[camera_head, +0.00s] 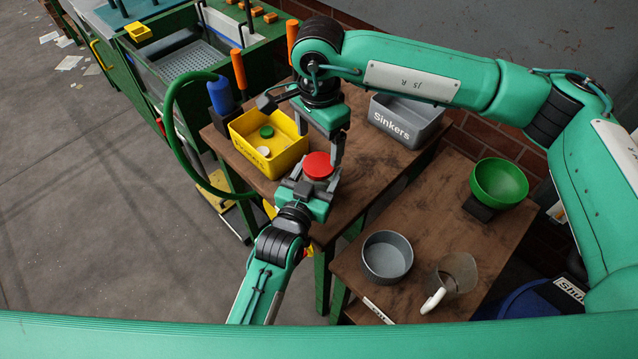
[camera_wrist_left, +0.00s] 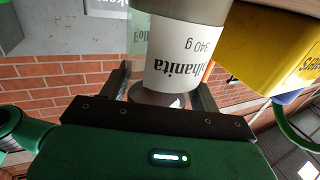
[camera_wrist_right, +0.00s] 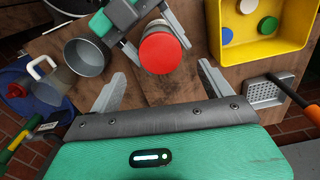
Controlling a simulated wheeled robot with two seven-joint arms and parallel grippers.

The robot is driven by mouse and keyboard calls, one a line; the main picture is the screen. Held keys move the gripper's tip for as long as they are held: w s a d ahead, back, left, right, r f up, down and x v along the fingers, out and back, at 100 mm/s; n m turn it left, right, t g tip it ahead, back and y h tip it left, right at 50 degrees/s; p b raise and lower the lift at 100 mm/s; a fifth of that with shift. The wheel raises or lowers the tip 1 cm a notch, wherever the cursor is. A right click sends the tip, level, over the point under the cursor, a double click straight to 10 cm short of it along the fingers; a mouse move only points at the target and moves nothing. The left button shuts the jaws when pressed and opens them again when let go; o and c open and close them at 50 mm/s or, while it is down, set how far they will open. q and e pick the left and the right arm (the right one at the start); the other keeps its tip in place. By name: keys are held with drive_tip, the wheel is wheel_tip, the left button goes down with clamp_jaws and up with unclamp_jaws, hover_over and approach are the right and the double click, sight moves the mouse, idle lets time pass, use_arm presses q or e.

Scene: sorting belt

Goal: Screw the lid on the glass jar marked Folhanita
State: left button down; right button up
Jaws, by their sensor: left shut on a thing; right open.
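The jar (camera_wrist_left: 185,55) has a white label reading Folhanita 340 g in the left wrist view. My left gripper (camera_head: 312,183) is shut around the jar, with one finger on each side. A round red lid (camera_head: 318,166) sits at the jar's top above the left gripper in the head view; whether it is threaded on cannot be told. The lid hides most of the jar in the right wrist view (camera_wrist_right: 160,53). My right gripper (camera_wrist_right: 160,88) is open and empty, its fingers pointing toward the lid from above without touching it.
A yellow bin (camera_head: 292,146) holding several round lids is left of the jar, and a grey Sinkers bin (camera_head: 408,122) stands behind. A grey pan (camera_head: 387,257), a clear jug (camera_head: 455,273) and a green bowl (camera_head: 498,182) stand on the right-hand table (camera_head: 420,215).

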wheel_tip(320, 180, up, 6)
idle(0.4)
use_arm(q)
drive_tip(key=shift+c, duration=1.2)
unclamp_jaws()
drive_tip(key=shift+s, duration=0.1)
drive_tip(key=b+v, duration=0.2)
drive_tip(key=v, duration=1.1)
drive_tip(key=shift+s+a, duration=0.2)
drive_tip(key=shift+s, duration=0.1)
use_arm(e)
wheel_tip(320, 180, down, 2)
use_arm(q)
drive_tip(key=shift+a, duration=0.1)
use_arm(e)
drive_tip(key=shift+a, duration=0.1)
